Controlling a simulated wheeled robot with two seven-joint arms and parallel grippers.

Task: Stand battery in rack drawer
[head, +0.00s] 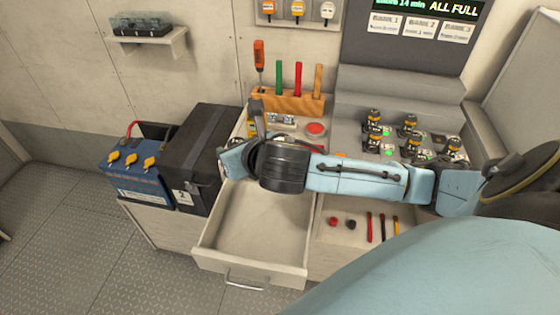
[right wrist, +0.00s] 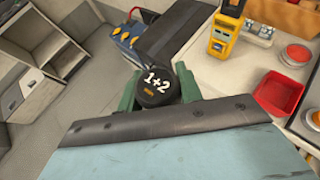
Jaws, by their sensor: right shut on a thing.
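My right gripper (right wrist: 158,90) is shut on a black round-ended thing marked "1+2" (right wrist: 154,84), held between its green fingers in the right wrist view. In the head view the right hand (head: 235,160) is above the back of an open drawer (head: 255,235); the held thing is hidden there. The drawer is pulled out and the visible part of its floor is bare. A blue battery (head: 138,178) with yellow caps stands left of the drawer, beside a black box marked 2 (head: 192,168). My left gripper is not in view.
A wooden tool rack (head: 290,101) holds several tools at the back of the bench. A sloped panel (head: 365,95) carries several black-and-yellow units with green lights. Small pieces and sticks lie in the compartment (head: 345,232) right of the drawer. The floor at left is clear.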

